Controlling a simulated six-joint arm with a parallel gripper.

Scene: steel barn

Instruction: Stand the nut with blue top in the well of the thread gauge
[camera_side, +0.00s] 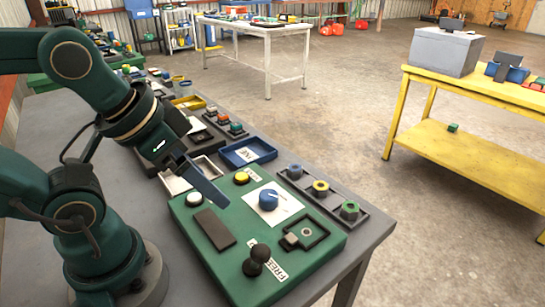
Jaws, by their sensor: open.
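The nut with blue top (295,170) sits in the far end of a dark three-place tray (335,203) at the right of the bench. A yellow-topped nut (320,187) and a green-topped nut (350,208) sit in the same tray. My gripper (217,196) hangs over the panel's far left part, apart from the nuts. It is open and empty; one finger mostly hides the other.
The green panel (205,258) carries a blue knob (269,200) on a white plate, yellow and white buttons, a dark flat bar (215,229) and an upright black ball-topped lever (258,258). A blue tray (248,152) and white tray lie behind. A yellow table (470,160) stands apart at right.

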